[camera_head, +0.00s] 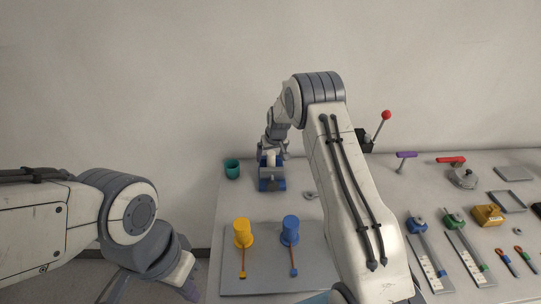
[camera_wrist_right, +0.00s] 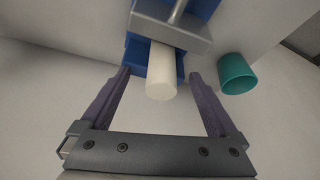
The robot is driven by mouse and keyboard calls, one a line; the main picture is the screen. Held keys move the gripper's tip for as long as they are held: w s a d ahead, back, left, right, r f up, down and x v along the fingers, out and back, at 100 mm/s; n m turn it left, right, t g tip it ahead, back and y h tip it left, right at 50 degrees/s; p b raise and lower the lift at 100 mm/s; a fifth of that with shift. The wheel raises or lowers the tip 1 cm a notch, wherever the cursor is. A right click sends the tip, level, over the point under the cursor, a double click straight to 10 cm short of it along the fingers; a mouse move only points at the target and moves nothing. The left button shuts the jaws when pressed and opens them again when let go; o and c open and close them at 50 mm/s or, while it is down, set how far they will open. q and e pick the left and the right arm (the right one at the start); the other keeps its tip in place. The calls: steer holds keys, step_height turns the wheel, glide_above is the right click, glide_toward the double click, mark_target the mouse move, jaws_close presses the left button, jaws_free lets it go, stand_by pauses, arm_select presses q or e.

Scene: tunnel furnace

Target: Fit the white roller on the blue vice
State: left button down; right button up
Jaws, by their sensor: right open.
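The blue vice (camera_head: 271,184) stands on the table's back left part, and its blue body and grey metal block show in the right wrist view (camera_wrist_right: 134,52). The white roller (camera_wrist_right: 161,72) is at the vice, one end sticking out toward my right gripper; its other end is hidden under the grey block, so how it is seated cannot be told. My right gripper (camera_wrist_right: 160,85) is open, its two purple fingers on either side of the roller with gaps. In the head view my right gripper (camera_head: 272,154) is at the vice. My left gripper (camera_head: 155,290) hangs low left, partly cut off.
A teal cup (camera_head: 232,169) stands just left of the vice. A grey board (camera_head: 265,275) in front carries a yellow cylinder (camera_head: 242,234) and a blue cylinder (camera_head: 290,231). Clamps, tools and handles fill the right side of the table.

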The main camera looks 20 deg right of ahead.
stand_by(0.3)
steer(key=shift+r+p, duration=2.8)
steer(key=shift+r, duration=2.15)
steer(key=s+a+r+n+g+b, duration=0.1)
steer(key=s+a+r, duration=0.2)
steer(key=s+a, duration=0.35)
steer(key=s+a+r+n+y+b, duration=0.1)
steer(key=s+a+r, duration=0.2)
steer(key=s+a, duration=0.35)
steer(key=s+a+r+n+g+b, duration=0.1)
steer(key=s+a+r+n, duration=0.15)
steer(key=s+a, duration=0.4)
steer(key=s+a+n+g+b, duration=0.1)
steer(key=s+n+g+b, duration=0.1)
steer(key=s, duration=2.5)
steer(key=shift+s+f+n+g+b, duration=0.25)
steer(key=shift+f+n+g+b, duration=0.05)
steer(key=shift+n+b, duration=0.15)
